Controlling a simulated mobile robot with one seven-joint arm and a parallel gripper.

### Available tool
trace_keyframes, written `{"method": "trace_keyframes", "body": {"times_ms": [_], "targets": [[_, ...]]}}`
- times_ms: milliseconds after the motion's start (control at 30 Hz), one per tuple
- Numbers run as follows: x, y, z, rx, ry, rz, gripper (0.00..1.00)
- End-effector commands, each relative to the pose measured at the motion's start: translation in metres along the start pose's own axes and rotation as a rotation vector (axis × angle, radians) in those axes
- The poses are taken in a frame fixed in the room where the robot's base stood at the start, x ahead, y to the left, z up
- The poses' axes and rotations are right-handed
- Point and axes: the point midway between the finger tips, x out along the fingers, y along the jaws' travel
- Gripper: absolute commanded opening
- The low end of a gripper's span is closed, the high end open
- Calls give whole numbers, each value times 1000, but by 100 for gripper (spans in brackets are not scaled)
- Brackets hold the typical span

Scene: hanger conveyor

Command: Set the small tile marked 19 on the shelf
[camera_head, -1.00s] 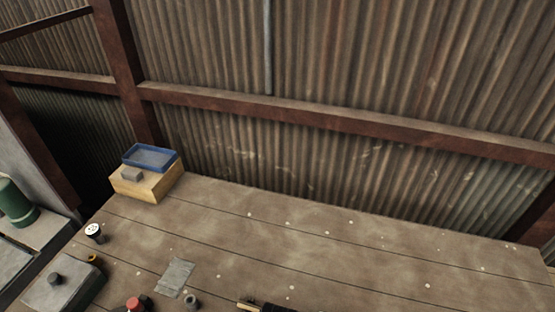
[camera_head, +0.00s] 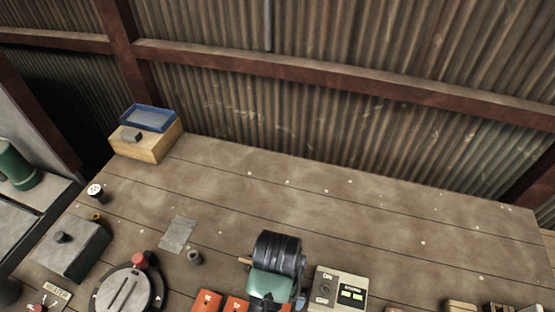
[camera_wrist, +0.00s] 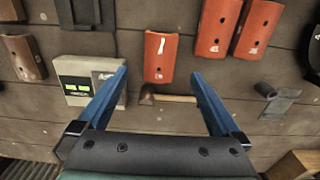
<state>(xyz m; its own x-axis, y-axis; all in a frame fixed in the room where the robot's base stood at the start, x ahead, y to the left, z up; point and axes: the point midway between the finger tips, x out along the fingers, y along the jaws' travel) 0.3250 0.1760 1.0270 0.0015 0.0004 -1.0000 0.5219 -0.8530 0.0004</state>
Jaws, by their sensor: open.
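Several orange tiles with dark holes and white marks lie on the bench. In the wrist view one tile (camera_wrist: 160,57) is between and just beyond my fingertips; its white mark is too small to read surely. Two more orange tiles, one (camera_wrist: 215,28) and another (camera_wrist: 256,30), lie to its right; they also show in the head view (camera_head: 206,301) (camera_head: 236,304). I cannot tell which is marked 19. My gripper (camera_wrist: 160,73) is open and empty, with blue fingers spread. In the head view my wrist hides its fingers and the nearest tile. I cannot identify a shelf.
A control box with green displays (camera_head: 340,287) stands right of my wrist. A wooden block (camera_head: 146,146) with a blue tray (camera_head: 149,117) is at the back left. A round dial (camera_head: 128,290) and a grey box (camera_head: 72,249) are at front left. The back right bench is clear.

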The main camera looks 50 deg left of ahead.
Motion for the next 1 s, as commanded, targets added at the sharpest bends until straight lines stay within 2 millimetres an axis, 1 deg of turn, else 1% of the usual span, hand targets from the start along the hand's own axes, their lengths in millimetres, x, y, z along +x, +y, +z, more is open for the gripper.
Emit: {"method": "trace_keyframes", "body": {"times_ms": [33,100,200,300,533,567,633,667,767,800,867,900,967,1000], "targets": [[-9,0,-1,0,4,0,100],[-19,0,-1,0,3,0,100],[-27,0,-1,0,1,0,100],[-31,0,0,0,0,0,100],[-33,1,-2,2,7,0,100],[-35,2,-5,5,21,0,100],[-46,10,-23,23,92,2,100],[-54,15,-34,35,142,5,100],[-100,43,-86,88,382,23,100],[-127,58,-108,114,503,37,100],[-175,84,-137,151,693,66,100],[-210,101,-152,174,819,89,100],[-264,126,-167,204,1002,130,100],[-302,142,-172,223,1122,161,100]]}}
